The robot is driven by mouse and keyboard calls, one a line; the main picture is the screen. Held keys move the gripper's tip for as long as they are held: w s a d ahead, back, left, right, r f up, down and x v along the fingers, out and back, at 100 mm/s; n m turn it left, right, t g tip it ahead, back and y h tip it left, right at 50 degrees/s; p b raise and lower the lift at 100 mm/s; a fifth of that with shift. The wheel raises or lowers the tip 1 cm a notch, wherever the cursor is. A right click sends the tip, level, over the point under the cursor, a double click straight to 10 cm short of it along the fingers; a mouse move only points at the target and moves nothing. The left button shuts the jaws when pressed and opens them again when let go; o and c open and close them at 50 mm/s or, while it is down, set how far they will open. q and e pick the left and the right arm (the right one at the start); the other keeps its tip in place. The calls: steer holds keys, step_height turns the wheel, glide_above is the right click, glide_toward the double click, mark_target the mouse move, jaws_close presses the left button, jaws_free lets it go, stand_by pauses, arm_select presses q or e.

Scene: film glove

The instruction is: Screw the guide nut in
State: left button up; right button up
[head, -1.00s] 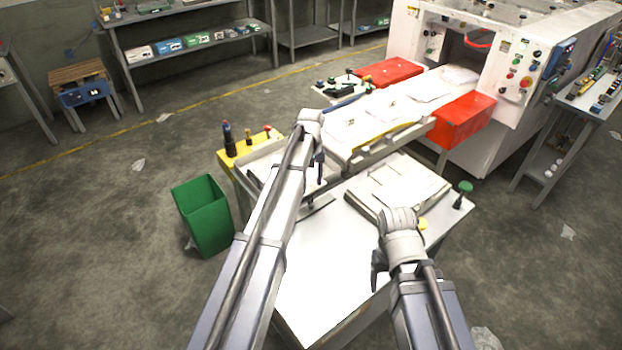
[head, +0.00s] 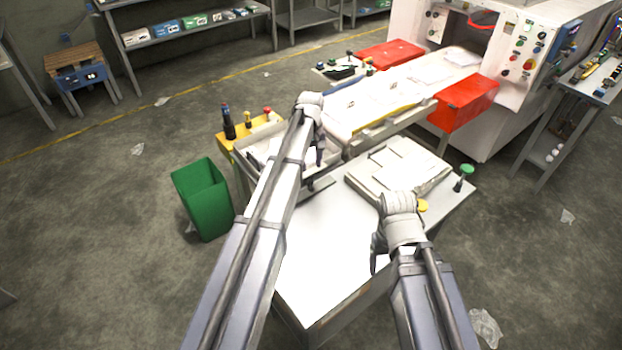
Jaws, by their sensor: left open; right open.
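I cannot single out the guide nut. Knobs that show are a green-topped one (head: 466,171) at the table's right corner, a yellow one (head: 422,205) beside my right wrist, and a red one (head: 267,111) on the yellow stand at the left. My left gripper (head: 320,156) points down by the tray and the conveyor's near end, mostly hidden by its arm. It is open. My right gripper (head: 376,250) points down over the white table (head: 335,255), partly behind its wrist. It is open, and nothing shows in it.
A white machine (head: 500,120) with a conveyor bed (head: 385,100) and red boxes (head: 463,103) stands behind. A flat white stack (head: 395,165) lies on the table. A green bin (head: 203,200) stands at the left. The left floor is mostly clear.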

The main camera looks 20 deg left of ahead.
mark_target(311, 180)
arm_select(q)
step_height(311, 180, down, 7)
steer(key=b, duration=0.6)
jaws_close()
stand_by(0.4)
